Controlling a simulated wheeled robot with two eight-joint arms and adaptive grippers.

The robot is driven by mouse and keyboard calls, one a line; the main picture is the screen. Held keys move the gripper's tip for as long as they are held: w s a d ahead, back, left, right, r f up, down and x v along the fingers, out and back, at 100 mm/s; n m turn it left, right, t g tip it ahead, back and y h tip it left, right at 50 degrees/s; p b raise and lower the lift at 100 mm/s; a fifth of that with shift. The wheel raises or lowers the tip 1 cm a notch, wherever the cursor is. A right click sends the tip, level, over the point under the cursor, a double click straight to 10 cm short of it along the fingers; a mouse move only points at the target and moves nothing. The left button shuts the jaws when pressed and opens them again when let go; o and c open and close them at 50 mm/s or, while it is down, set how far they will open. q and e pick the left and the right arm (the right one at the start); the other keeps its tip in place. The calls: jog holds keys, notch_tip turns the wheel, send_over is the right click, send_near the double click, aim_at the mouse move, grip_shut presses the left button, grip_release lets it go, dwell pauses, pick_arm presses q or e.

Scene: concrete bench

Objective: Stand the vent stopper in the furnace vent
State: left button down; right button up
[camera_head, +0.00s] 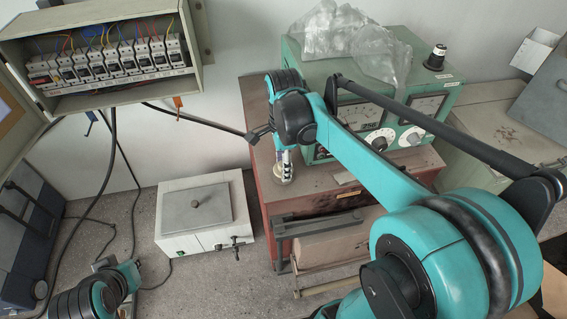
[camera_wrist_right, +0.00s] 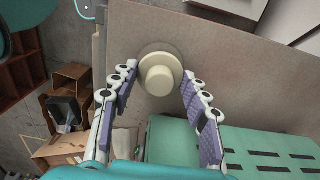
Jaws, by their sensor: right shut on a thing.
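The vent stopper, a cream round piece with a wide rim and a raised round knob, lies between the fingertips of my right gripper (camera_wrist_right: 160,78) in the wrist view; its knob (camera_wrist_right: 158,76) faces the camera. My right gripper is shut on it. In the head view, the right gripper (camera_head: 284,163) points down over the near left part of the red-brown cabinet top, with the stopper (camera_head: 282,177) at its tips. I cannot tell whether the stopper touches the top. I cannot make out the furnace vent for certain.
A green instrument (camera_head: 431,97) with dials and a plastic bag on it stands behind the right gripper on the red-brown cabinet (camera_head: 318,203). A white box (camera_head: 183,240) with a grey lid plate stands on the left. An open breaker box (camera_head: 98,98) hangs above.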

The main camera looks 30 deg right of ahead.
jog(key=shift+f, duration=0.15)
jog(key=o, duration=1.1)
jog(key=shift+o, duration=0.2)
notch_tip(320, 180, up, 12)
